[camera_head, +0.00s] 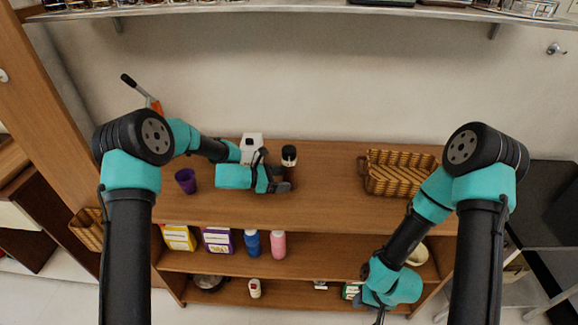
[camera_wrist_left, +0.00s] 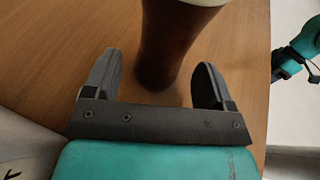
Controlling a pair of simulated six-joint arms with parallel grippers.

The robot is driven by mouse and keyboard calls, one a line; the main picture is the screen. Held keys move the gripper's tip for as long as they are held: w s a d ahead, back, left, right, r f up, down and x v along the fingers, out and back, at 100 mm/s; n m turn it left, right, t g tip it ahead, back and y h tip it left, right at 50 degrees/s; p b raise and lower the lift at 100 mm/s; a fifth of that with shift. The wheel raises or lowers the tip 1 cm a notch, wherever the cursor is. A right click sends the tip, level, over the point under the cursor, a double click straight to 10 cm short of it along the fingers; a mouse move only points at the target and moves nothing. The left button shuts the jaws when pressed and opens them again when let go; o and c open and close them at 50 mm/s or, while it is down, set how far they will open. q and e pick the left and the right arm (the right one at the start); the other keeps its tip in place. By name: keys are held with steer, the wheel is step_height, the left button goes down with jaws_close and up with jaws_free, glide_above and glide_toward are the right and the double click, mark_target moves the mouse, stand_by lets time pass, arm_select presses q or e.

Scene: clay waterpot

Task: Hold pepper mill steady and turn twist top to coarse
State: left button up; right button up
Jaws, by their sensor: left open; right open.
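The pepper mill (camera_head: 289,154) stands upright on the top shelf, with a dark top and a white band. In the left wrist view its brown body (camera_wrist_left: 172,38) rises between the fingers, with a white band at the top edge; its twist top is out of that view. My left gripper (camera_head: 284,182) is open at the mill's lower body; it also shows in the left wrist view (camera_wrist_left: 158,72), one finger on each side, with gaps visible. My right gripper (camera_head: 379,312) hangs low in front of the lower shelves, away from the mill.
A white container (camera_head: 251,145) stands close behind my left gripper. A purple cup (camera_head: 186,180) is to the left and a wicker basket (camera_head: 398,174) to the right. The shelf top (camera_head: 325,190) is clear between mill and basket. Boxes and bottles fill lower shelves.

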arm_select(q)
steer(key=shift+x, duration=1)
steer(key=shift+c, duration=0.2)
